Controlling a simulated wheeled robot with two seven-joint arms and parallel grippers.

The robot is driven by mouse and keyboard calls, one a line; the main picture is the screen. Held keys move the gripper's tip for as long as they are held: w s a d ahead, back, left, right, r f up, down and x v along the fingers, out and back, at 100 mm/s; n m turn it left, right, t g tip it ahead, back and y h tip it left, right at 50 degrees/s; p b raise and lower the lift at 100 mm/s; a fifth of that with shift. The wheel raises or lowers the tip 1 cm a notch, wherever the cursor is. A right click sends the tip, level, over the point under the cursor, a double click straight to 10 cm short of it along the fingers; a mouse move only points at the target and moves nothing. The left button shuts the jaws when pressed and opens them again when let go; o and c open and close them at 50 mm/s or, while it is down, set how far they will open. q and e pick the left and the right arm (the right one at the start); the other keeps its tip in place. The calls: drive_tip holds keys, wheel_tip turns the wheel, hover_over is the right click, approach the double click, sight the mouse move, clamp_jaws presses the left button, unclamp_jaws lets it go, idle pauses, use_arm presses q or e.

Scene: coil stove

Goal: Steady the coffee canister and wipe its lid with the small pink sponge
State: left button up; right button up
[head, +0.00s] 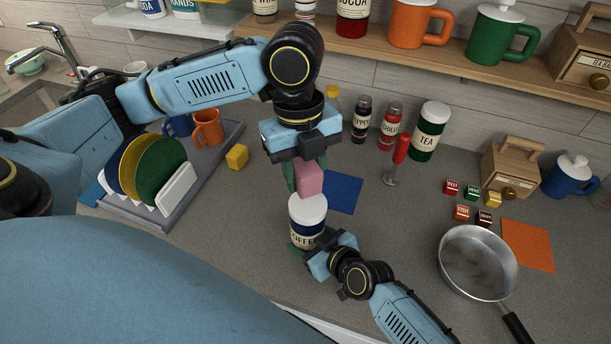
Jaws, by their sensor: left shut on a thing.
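The coffee canister (307,232) stands upright on the counter, dark-labelled with a white lid (308,207). My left gripper (306,172) points down above it and is shut on the small pink sponge (310,181). The sponge's lower end is at the far edge of the lid; I cannot tell whether it touches. My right gripper (315,243) is low at the canister's near side, its fingers beside the canister's lower part. Its grip is partly hidden, and I cannot tell whether it is closed on the canister.
A blue mat (343,192) lies behind the canister, and a yellow block (237,157) lies to the left. A dish rack (203,184) with plates stands further left. A pan (477,262), small cubes and an orange mat (527,245) are on the right. Jars line the wall.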

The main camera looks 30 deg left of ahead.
drive_tip(key=o, duration=1.1)
drive_tip(key=shift+d, duration=0.1)
drive_tip(key=v, duration=1.2)
drive_tip(key=shift+s+f, duration=0.1)
drive_tip(key=shift+s, duration=0.05)
